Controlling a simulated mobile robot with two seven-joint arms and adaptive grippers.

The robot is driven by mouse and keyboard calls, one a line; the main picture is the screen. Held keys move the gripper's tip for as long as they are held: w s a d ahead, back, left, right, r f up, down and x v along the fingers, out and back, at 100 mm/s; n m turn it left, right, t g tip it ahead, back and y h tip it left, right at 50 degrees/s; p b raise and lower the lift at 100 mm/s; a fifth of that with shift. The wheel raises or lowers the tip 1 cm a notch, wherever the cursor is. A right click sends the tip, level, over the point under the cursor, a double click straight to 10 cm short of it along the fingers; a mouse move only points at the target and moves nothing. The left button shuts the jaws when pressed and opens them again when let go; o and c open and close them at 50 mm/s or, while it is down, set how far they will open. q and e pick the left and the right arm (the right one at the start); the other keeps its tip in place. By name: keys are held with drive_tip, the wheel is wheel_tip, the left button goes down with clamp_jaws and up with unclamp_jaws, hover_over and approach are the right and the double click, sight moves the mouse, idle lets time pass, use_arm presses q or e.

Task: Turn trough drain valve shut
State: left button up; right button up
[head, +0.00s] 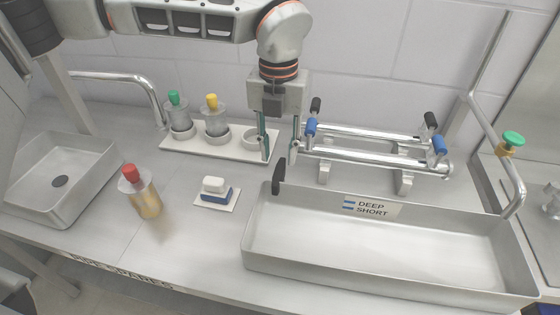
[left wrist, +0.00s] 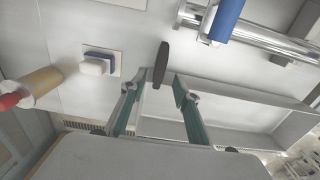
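The long steel trough (head: 385,255) stands at the front right, with a "DEEP SHORT" label on its rear wall. A black upright lever (head: 279,176) stands at its left rear corner; it looks like the drain valve handle, though no valve body shows. My left gripper (head: 280,160) points down just above the lever, its two fingers apart. In the left wrist view the lever (left wrist: 161,65) shows in the gap between the open fingertips (left wrist: 156,88), and I see no clear contact. My right gripper is in neither view.
A rack of steel rods with blue and black ends (head: 370,140) stands close right of the gripper. A white holder (head: 185,148) with capped bottles is behind left. A red-capped bottle (head: 143,195), a blue-and-white block (head: 215,190) and a sink (head: 75,200) lie left.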

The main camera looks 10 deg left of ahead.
sight(279, 171)
use_arm(q)
drive_tip(key=shift+w+f, duration=0.1)
drive_tip(key=shift+f, duration=2.35)
clamp_jaws()
